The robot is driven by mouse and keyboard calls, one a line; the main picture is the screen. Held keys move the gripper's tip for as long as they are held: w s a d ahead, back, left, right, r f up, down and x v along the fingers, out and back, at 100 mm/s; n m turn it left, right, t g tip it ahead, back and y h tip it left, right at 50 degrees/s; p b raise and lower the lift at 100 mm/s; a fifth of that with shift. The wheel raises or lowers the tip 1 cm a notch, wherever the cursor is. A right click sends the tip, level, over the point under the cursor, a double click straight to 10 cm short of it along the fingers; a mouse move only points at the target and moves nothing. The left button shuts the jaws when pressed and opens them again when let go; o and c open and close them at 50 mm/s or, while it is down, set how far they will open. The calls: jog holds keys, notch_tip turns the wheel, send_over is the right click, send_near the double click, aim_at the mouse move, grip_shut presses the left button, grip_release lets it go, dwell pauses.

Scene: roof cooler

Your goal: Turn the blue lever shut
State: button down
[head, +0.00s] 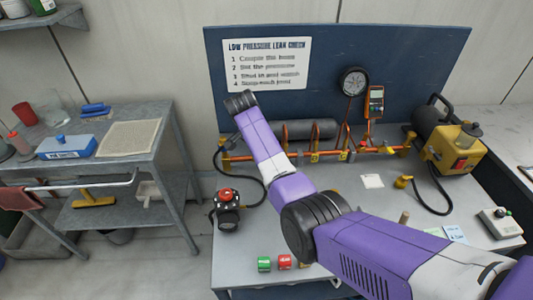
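I cannot make out a blue lever in the head view. A pipe rig with orange fittings (383,150) runs along the back of the bench, in front of the blue back panel. My purple and white arm reaches over the bench from the lower right, and its far visible joint is near the left end of the rig. The arm covers part of the rig's left side. My gripper cannot be made out; it seems hidden behind the arm.
A gauge (354,82) and an orange meter (376,101) stand above the rig. A yellow pump unit (455,149) sits at the right. A black device with a red top (228,209) and small green (264,264) and red (284,262) blocks are near the front left. A grey cart (150,160) stands left.

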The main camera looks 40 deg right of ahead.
jog(key=shift+w+a+f, duration=0.1)
jog(key=shift+a, duration=0.35)
dwell(0.4)
jog(key=shift+w+b, duration=0.15)
jog(key=shift+b, duration=0.15)
jog(key=shift+w+d+r+b, duration=0.2)
jog(key=shift+w+d+b, duration=0.1)
jog(key=shift+w+b, duration=0.4)
jog(key=s+d+p, duration=0.2)
jog(key=s+d, duration=0.1)
jog(key=d, duration=0.1)
jog(key=w+b+v, duration=0.2)
jog(key=v, duration=0.7)
jog(key=shift+r, duration=0.3)
